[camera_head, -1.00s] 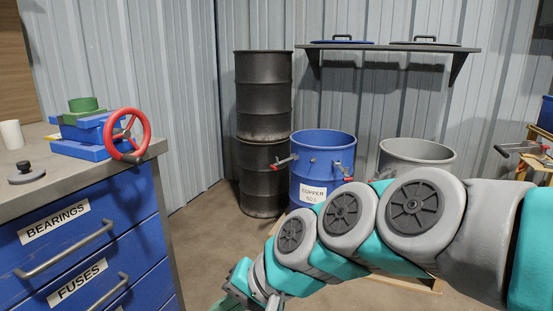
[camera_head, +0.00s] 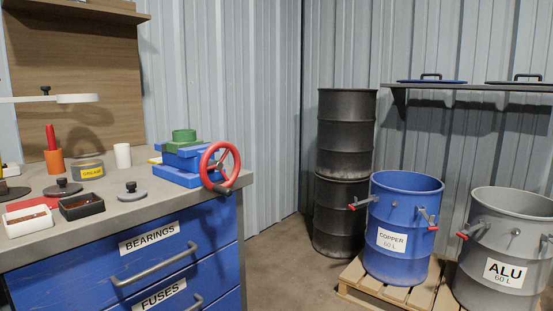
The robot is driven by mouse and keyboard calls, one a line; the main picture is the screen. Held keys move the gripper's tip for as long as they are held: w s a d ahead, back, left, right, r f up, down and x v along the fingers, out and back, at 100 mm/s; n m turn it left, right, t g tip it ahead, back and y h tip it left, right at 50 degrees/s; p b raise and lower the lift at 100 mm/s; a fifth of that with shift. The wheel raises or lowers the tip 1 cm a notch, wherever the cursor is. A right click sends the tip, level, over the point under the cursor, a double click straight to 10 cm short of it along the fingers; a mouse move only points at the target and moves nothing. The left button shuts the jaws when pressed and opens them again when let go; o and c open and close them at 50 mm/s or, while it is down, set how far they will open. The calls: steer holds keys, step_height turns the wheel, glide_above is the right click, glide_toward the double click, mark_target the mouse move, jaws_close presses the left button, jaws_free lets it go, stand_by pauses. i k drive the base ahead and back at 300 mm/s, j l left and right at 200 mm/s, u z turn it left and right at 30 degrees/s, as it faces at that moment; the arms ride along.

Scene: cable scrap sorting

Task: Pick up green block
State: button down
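A small green piece (camera_head: 184,135), rounded on top with a flatter green part below it, sits on top of the blue device with a red handwheel (camera_head: 221,165). The blue device (camera_head: 180,177) stands on the right end of the grey workbench top. I cannot tell whether the green piece is loose or part of the device. My gripper and arm are not in this view.
The workbench (camera_head: 150,208) also carries a white cylinder (camera_head: 122,155), a grease tin (camera_head: 89,169), an orange cup (camera_head: 54,163), small trays (camera_head: 82,206) and a grey knobbed disc (camera_head: 132,191). Blue copper (camera_head: 400,208) and grey ALU (camera_head: 492,234) drums stand on pallets at right.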

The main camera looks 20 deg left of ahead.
mark_target(184, 137)
steer(key=u, duration=1.45)
steer(key=i+j+z, duration=0.15)
steer(key=j, duration=0.4)
steer(key=j+z, duration=0.1)
steer(key=j, duration=0.45)
